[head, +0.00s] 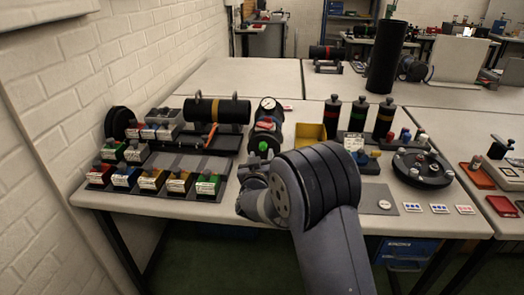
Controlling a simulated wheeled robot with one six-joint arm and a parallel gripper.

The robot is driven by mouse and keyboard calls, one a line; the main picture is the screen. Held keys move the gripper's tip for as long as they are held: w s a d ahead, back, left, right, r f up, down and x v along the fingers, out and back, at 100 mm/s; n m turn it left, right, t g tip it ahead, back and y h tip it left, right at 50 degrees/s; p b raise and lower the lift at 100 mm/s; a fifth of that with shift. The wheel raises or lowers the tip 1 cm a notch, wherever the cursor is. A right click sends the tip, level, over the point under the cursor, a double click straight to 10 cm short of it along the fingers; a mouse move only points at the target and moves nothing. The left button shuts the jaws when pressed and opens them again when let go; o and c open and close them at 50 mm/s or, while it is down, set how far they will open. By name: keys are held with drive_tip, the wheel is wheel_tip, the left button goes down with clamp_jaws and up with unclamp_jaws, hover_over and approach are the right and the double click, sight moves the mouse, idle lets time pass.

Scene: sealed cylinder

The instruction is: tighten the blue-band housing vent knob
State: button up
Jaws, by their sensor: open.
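A dark cylindrical housing (267,126) lies on the table in the middle, with a round white-faced gauge (267,104) on its far end. A small green knob (263,146) shows at its near end, just beyond my gripper (254,168). I cannot make out a blue band on this housing, nor tell whether the green knob is its vent knob. My gripper is open and at the near side of the housing. My own wrist and forearm hide the table in front, and the fingertips are too small to tell whether they touch anything.
Several labelled colour bins (151,180) stand at the left, with a black cylinder (217,110) behind them. Three upright banded cylinders (358,116), a yellow tray (310,133) and a round black fixture (422,168) stand right of the housing. A white wall borders the left.

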sight(263, 148)
drive_tip(key=shift+w, duration=1.55)
drive_tip(key=shift+c, duration=0.5)
drive_tip(key=c, duration=0.9)
